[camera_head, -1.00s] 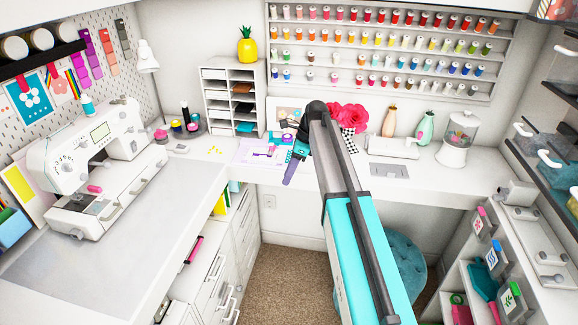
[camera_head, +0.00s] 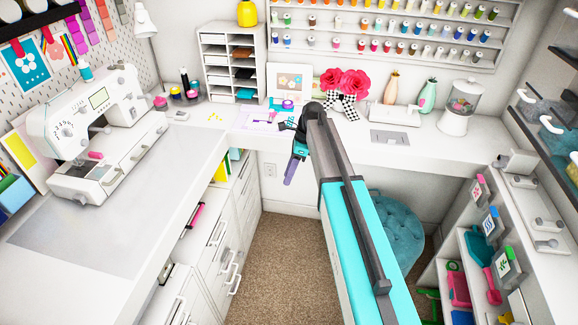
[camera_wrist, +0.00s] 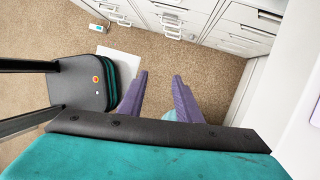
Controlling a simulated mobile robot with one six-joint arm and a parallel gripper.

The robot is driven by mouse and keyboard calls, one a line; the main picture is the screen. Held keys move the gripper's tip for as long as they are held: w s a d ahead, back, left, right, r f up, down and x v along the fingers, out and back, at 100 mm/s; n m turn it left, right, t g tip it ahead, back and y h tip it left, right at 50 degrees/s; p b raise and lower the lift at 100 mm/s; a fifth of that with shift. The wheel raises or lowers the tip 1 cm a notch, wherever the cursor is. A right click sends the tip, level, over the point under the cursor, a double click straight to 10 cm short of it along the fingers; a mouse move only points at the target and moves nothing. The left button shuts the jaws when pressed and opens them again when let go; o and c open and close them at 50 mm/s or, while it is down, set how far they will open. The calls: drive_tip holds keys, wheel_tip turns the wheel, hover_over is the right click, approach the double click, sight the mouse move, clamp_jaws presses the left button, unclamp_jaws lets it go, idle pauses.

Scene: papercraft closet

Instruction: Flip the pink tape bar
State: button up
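A bright pink bar (camera_head: 194,217) sits on the front of the white drawer unit under the left desk. It looks like the pink tape bar, but its details are too small to tell. My gripper (camera_head: 292,172) is right of the bar in the head view, in front of the back desk's edge. Its purple fingers are angled downward. In the wrist view the two fingers (camera_wrist: 160,80) stand apart with only carpet between their tips. My gripper is open and empty. The bar is not identifiable in the wrist view.
White drawers (camera_head: 228,280) with protruding handles stand below the left desk. A teal stool (camera_head: 398,235) is under the back desk, right of my arm. A shelf unit (camera_head: 470,240) stands at the right. Carpet (camera_head: 275,265) between them is open.

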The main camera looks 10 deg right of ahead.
drive_tip(key=shift+s+f, duration=0.35)
drive_tip(key=shift+f, duration=0.3)
drive_tip(key=s+f+n+g+h+b, duration=0.25)
drive_tip(key=s+f+n, duration=0.65)
drive_tip(key=s+f, duration=1.4)
drive_tip(key=s+d+f+n+g+b, duration=0.1)
drive_tip(key=s+f+n, duration=0.5)
drive_tip(key=s, duration=0.6)
drive_tip(key=s+d+f+n+g+h+b, duration=0.1)
drive_tip(key=s+f+n+b, duration=0.1)
drive_tip(key=s+f+n, duration=0.4)
drive_tip(key=s+f, duration=0.3)
drive_tip(key=s, duration=0.3)
drive_tip(key=shift+d, duration=0.35)
drive_tip(key=shift+h, duration=0.25)
drive_tip(key=shift+d, duration=0.1)
